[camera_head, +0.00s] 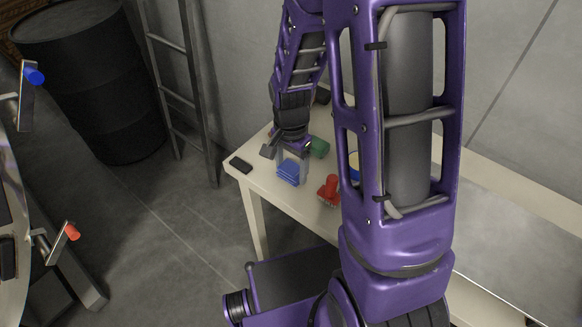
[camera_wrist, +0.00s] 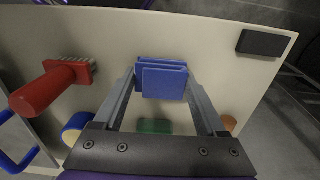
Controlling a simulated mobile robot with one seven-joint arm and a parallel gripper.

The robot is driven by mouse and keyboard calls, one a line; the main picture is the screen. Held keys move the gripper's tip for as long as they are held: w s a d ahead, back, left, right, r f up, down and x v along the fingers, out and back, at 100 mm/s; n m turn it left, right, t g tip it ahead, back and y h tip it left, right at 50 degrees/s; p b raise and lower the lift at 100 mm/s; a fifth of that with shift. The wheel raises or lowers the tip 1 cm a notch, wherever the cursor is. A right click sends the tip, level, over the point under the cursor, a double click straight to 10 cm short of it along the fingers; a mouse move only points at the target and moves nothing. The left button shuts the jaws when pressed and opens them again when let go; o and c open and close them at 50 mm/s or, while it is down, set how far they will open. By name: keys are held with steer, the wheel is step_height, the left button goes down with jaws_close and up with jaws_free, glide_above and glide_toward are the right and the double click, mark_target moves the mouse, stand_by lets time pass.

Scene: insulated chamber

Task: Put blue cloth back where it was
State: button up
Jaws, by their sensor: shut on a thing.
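The blue cloth (camera_head: 288,173) is a folded, flat-sided blue piece at the left end of the pale table (camera_head: 258,184). In the wrist view the cloth (camera_wrist: 164,82) sits between the tips of my two grey fingers. My gripper (camera_head: 292,166) points down over the table and is shut on the cloth; it also shows in the wrist view (camera_wrist: 162,76). I cannot tell whether the cloth touches the tabletop.
A red-handled brush (camera_wrist: 50,86) lies to the left in the wrist view. A black block (camera_wrist: 263,43) is near the table's corner. A green item (camera_head: 319,147) and a blue-and-yellow round item (camera_wrist: 76,128) are close by. Bare tabletop lies between cloth and block.

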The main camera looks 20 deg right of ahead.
mark_target(291, 169)
steer(key=o, duration=1.2)
steer(key=shift+o, duration=0.2)
step_height(291, 169, up, 12)
steer(key=p, duration=0.1)
steer(key=shift+p, duration=0.3)
